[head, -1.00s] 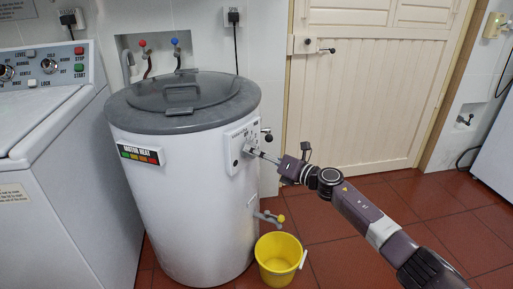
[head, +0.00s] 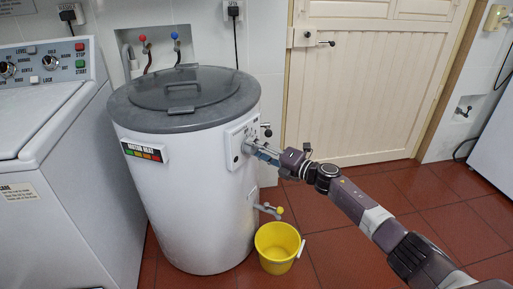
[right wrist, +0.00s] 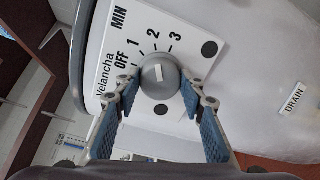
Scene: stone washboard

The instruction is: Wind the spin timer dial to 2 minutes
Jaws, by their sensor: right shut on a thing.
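The spin timer dial is a round grey knob (right wrist: 160,78) with a short white mark, on a white panel (right wrist: 118,88) lettered OFF, 1, 2, 3 and MIN. The white mark runs roughly up in the right wrist view, about toward the 2; its exact setting is hard to judge. My right gripper (right wrist: 160,96) has its blue-padded fingers on both sides of the knob, shut on it. In the head view this gripper (head: 262,152) reaches the panel (head: 240,140) on the white spin drum (head: 190,205), hiding the knob. My left gripper is out of view.
A yellow bucket (head: 277,248) stands on the red tile floor below a small tap (head: 268,209). A white washing machine (head: 50,190) is at the left. A cream door (head: 355,85) is behind.

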